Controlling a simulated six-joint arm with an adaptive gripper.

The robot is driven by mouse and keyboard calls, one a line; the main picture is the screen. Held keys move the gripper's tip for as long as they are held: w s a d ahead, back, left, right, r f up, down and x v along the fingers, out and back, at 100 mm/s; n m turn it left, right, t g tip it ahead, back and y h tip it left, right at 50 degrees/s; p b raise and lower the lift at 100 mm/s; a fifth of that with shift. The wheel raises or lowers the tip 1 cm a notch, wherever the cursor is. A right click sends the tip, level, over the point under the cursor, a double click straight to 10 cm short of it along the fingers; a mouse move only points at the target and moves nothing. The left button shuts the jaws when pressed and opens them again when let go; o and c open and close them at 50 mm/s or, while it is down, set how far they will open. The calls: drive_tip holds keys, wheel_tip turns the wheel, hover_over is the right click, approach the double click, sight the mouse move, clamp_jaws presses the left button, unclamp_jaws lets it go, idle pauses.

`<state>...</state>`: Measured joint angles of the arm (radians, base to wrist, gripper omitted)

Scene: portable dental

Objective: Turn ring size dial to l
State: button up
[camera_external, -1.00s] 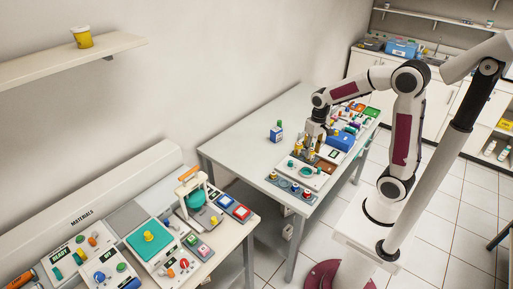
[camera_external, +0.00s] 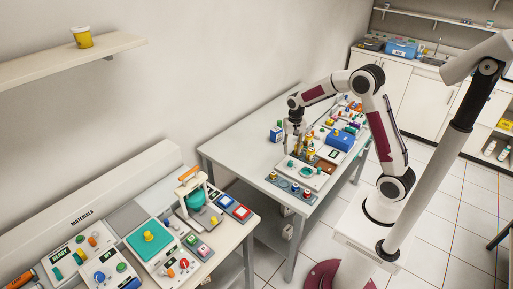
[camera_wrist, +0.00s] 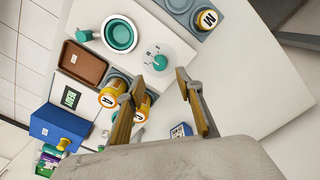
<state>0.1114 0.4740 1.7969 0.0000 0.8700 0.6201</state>
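A small teal dial (camera_wrist: 159,62) stands on a white panel (camera_wrist: 180,52) in the wrist view, with small marks beside it. I cannot read its setting or a ring size label. In the external view a small teal knob (camera_external: 291,163) shows at the left of the white panel. My gripper (camera_wrist: 161,77) is open and empty, its two tan fingers apart, and the dial appears just beyond the gap between the fingertips. In the external view my gripper (camera_external: 294,148) is above the far-left side of the panel. I cannot tell its exact height.
Amber jars (camera_wrist: 111,94) stand close by the left finger. A teal round piece (camera_wrist: 120,34), a brown tray (camera_wrist: 82,63) and a blue box (camera_wrist: 58,128) lie left. A blue-and-white carton (camera_external: 276,133) stands near my gripper. The table's left part (camera_external: 240,148) is clear.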

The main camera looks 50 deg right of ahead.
sight(291, 161)
drive_tip(key=shift+m, duration=0.3)
drive_tip(key=shift+f, duration=0.15)
drive_tip(key=shift+f, duration=3.75)
clamp_jaws()
